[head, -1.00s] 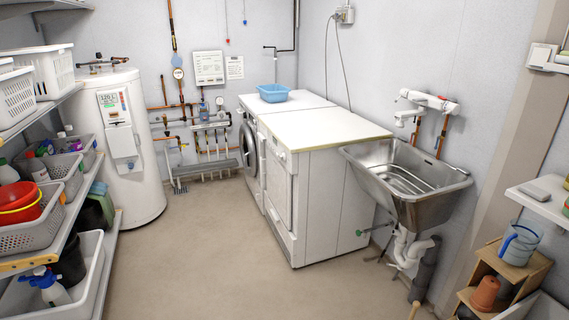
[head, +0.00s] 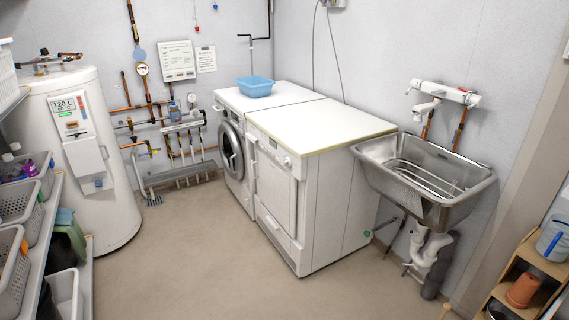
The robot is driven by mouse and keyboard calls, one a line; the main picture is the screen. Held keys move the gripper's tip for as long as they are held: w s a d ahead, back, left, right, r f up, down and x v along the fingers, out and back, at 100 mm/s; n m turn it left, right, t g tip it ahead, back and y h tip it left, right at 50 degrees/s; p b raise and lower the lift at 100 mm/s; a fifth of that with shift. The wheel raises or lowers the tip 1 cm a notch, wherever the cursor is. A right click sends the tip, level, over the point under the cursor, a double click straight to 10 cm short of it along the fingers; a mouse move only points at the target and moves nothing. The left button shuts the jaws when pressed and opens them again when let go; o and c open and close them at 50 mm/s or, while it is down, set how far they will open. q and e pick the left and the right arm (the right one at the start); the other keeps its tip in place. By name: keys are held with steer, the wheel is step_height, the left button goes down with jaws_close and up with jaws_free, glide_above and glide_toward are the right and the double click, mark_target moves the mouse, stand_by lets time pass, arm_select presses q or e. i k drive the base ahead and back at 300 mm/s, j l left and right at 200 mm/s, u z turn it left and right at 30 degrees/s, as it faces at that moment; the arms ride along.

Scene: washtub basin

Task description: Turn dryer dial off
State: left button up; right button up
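The dryer (head: 277,195) is the nearer white machine, to the right of and in front of the washing machine (head: 234,160). Its front faces left and is seen at a steep angle. A small round dial (head: 288,162) shows near the top right corner of that front. Its setting is too small to read. Neither of my grippers is in the head view.
A steel sink (head: 425,180) stands right of the dryer, with pipes below. A blue basin (head: 255,87) sits on the washing machine. A white boiler (head: 88,150) and shelves line the left. The floor (head: 190,255) before the dryer is clear.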

mark_target(287, 162)
steer(key=i+j+z, duration=0.2)
steer(key=i+j, duration=0.45)
steer(key=i+j+z, duration=0.2)
steer(key=i+j, duration=0.35)
steer(key=j, duration=0.2)
